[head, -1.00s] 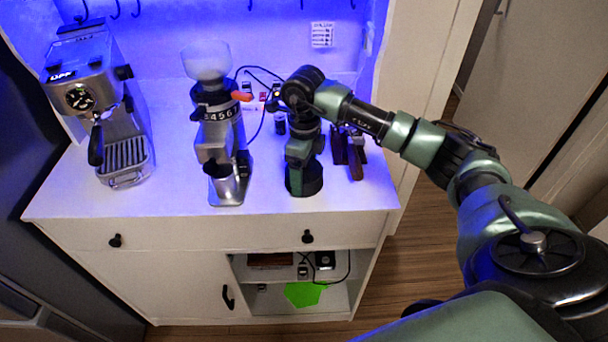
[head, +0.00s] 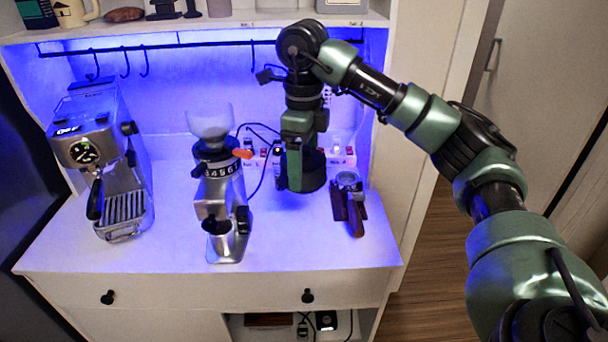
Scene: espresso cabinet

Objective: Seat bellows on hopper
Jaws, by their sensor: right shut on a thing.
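The grinder (head: 219,205) stands upright on the counter, left of my right gripper. Its clear, cone-shaped hopper (head: 209,121) is on top, and no bellows sits on it. My right gripper (head: 302,160) points down above the counter, right of the hopper and apart from it. It is shut on a dark round thing (head: 306,180), which looks like the bellows; the fingers partly cover it. My left gripper is not in view.
An espresso machine (head: 103,165) stands on the left of the counter (head: 170,245). A portafilter (head: 350,190) rests in a brown stand at the right. Behind are cables and a socket strip (head: 343,158). A hook rail (head: 150,46) and a shelf (head: 220,20) hang above.

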